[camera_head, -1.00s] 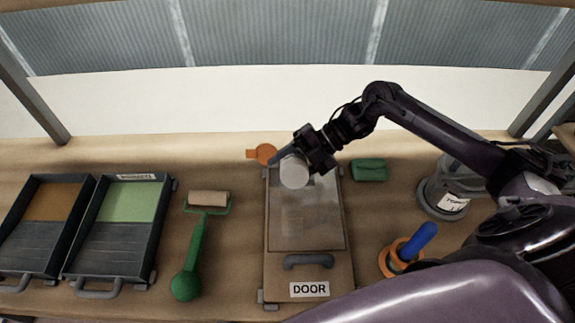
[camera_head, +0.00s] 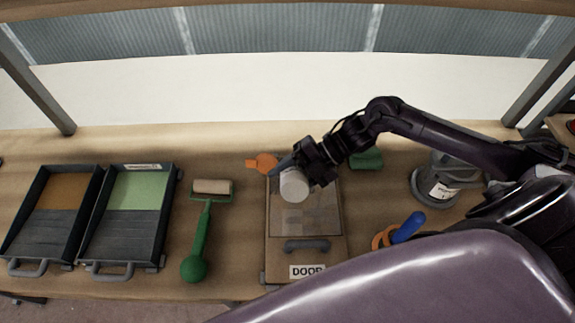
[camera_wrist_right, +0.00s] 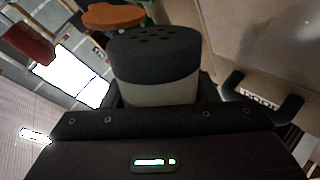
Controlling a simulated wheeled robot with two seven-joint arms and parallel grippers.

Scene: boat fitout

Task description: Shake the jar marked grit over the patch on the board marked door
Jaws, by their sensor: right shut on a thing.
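My right gripper (camera_head: 311,168) is shut on a pale jar (camera_head: 293,185) and holds it tilted above the upper part of the board. In the right wrist view the jar (camera_wrist_right: 158,92) has a dark cap with several holes; its marking is not in sight. The board (camera_head: 275,246) lies on the bench, with a DOOR label (camera_head: 307,271) at its near end and a grey handle (camera_head: 307,245). The patch (camera_head: 300,219) is a greyish rectangle with uneven blotches, partly covered by the jar. My left gripper is not in view.
Two trays, one brown (camera_head: 10,247) and one green (camera_head: 163,245), stand at the left. A green-handled roller (camera_head: 201,243) lies beside the board. A green block (camera_head: 368,160), a grey container (camera_head: 433,172) and a blue-handled tool (camera_head: 408,227) are at the right.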

